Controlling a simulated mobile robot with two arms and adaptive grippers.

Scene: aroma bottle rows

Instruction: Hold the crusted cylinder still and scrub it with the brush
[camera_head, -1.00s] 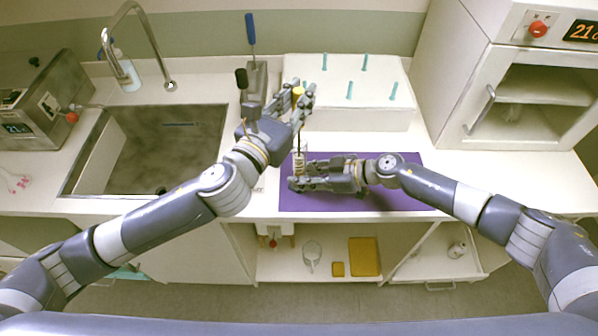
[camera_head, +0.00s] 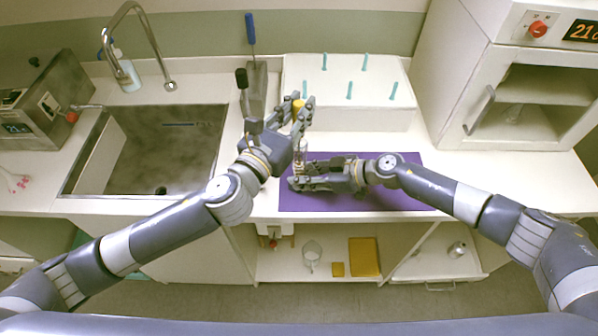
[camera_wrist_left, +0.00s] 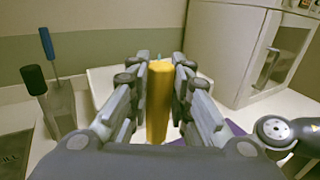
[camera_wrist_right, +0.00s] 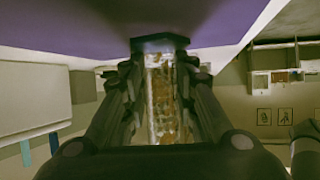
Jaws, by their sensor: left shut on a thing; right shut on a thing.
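My left gripper (camera_head: 305,106) is shut on the yellow handle (camera_head: 298,104) of the brush, which is upright. The handle also shows between the fingers in the left wrist view (camera_wrist_left: 159,95). My right gripper (camera_head: 296,178) is shut on the crusted cylinder (camera_head: 300,161) over the purple mat (camera_head: 375,198). In the right wrist view the cylinder (camera_wrist_right: 163,100) is clear with brown, patchy crust, between the fingers. The brush's lower end is at the cylinder in the head view; I cannot tell how far inside it is.
A white box (camera_head: 335,118) with several teal pegs stands behind the mat. A grey holder (camera_head: 257,85) with blue- and black-handled tools stands left of it. The sink (camera_head: 150,150) is at left, a glass-doored cabinet (camera_head: 520,110) at right.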

